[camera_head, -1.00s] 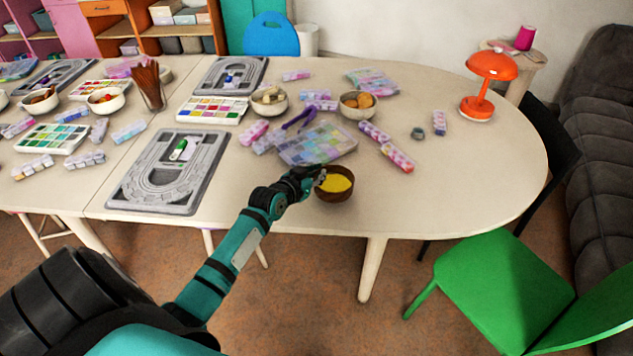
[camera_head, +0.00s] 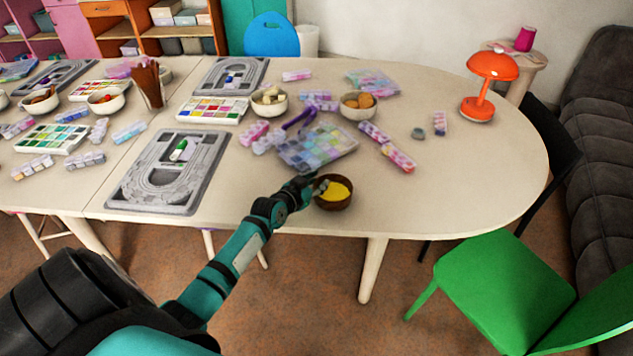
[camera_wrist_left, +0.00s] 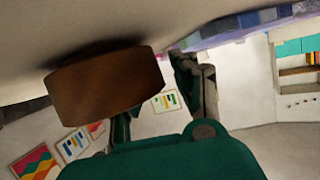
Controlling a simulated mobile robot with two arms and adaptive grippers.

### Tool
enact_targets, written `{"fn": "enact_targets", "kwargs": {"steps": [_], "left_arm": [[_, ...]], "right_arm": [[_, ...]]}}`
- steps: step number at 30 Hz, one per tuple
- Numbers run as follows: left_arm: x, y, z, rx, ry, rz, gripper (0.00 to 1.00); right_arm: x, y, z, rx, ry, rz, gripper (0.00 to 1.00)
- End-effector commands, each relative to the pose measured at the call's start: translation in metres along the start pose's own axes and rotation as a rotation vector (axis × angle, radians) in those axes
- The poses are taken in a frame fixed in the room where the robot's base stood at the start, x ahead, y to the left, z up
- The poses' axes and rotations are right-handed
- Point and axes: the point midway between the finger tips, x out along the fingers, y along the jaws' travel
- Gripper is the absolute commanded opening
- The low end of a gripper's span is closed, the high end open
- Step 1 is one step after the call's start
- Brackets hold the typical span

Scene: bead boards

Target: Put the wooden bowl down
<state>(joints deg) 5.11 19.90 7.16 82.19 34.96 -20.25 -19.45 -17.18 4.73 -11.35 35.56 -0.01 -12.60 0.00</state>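The wooden bowl (camera_head: 336,204) is brown with yellow contents. It is upright at the table's front edge, below the clear bead box in the head view. My left gripper (camera_head: 318,186) is at its left rim, with a fingertip showing just inside, and appears shut on the rim. In the left wrist view the picture is upside down. The bowl (camera_wrist_left: 105,88) hides most of one finger, and the other finger stands beside its right edge. A dark shadow lies close against its base. Whether it touches the table is hard to tell. My right gripper is not in view.
The clear bead box (camera_head: 318,147) lies just behind the bowl. A grey bead board (camera_head: 150,200) lies to the left. Two pale bowls (camera_head: 268,110) (camera_head: 358,114) stand farther back. The table (camera_head: 450,190) is clear to the right. A green chair (camera_head: 500,285) stands in front.

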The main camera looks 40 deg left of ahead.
Motion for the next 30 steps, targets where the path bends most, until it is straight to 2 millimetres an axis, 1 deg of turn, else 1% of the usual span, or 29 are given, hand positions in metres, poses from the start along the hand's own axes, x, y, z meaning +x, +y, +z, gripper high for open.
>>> {"fn": "enact_targets", "kwargs": {"steps": [5,8,11,14,21,24,27,30], "left_arm": [[0.000,0.000,0.000,0.000,0.000,0.000,0.29],[-0.001,0.000,-0.004,-0.001,0.001,0.000,0.29],[-0.009,0.000,-0.002,0.000,-0.001,0.001,0.29],[-0.027,0.000,-0.002,0.002,-0.002,0.001,0.29],[-0.080,0.000,-0.001,0.002,-0.003,0.001,0.29],[-0.098,0.000,-0.002,0.002,-0.001,0.001,0.29],[-0.110,0.000,-0.002,0.000,-0.001,0.001,0.29],[-0.118,0.000,-0.003,0.000,0.000,0.000,0.29]], "right_arm": [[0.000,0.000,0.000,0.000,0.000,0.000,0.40],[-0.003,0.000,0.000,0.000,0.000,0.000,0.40],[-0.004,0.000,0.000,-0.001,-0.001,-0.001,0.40],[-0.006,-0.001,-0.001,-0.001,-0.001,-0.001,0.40],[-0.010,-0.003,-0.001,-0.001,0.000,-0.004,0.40],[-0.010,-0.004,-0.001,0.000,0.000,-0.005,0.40],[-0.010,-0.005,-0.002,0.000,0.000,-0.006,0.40],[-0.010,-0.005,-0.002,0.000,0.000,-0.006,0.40]]}}
